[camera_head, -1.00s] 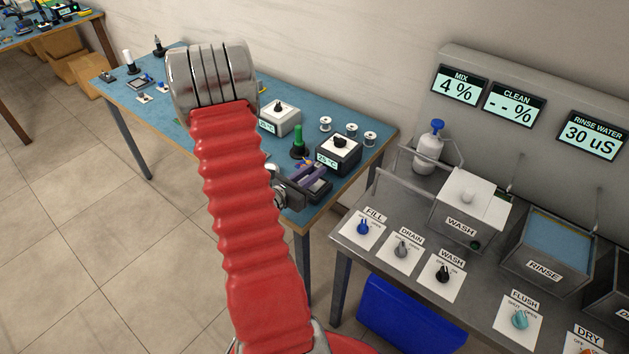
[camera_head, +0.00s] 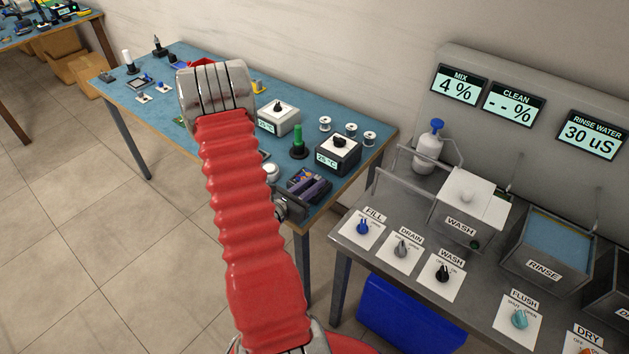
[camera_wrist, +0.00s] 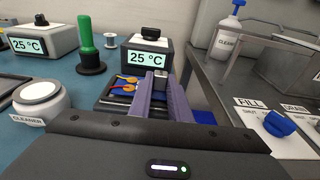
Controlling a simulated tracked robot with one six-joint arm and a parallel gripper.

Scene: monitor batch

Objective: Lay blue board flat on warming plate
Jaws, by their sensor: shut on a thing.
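The blue board (camera_wrist: 124,86), with yellow and orange parts on it, shows in the wrist view left of my purple fingers, and a blue strip shows at their right. My gripper (camera_wrist: 163,88) is shut on it; the fingers hide its middle. The dark warming plate (camera_wrist: 104,104) lies below, in front of the black 25 °C box (camera_wrist: 147,57). The board is over the plate and looks roughly level; I cannot tell whether it touches. In the head view my gripper (camera_head: 308,185) is low at the blue table's near right corner, partly hidden by my arm.
The black 25 °C box (camera_head: 338,153) stands just behind. A green-handled tool (camera_head: 298,142), a second white 25 °C box (camera_head: 280,118) and a round cleaner pot (camera_wrist: 40,98) stand left. Several spools sit behind. The steel wash bench (camera_head: 408,215) is close on the right.

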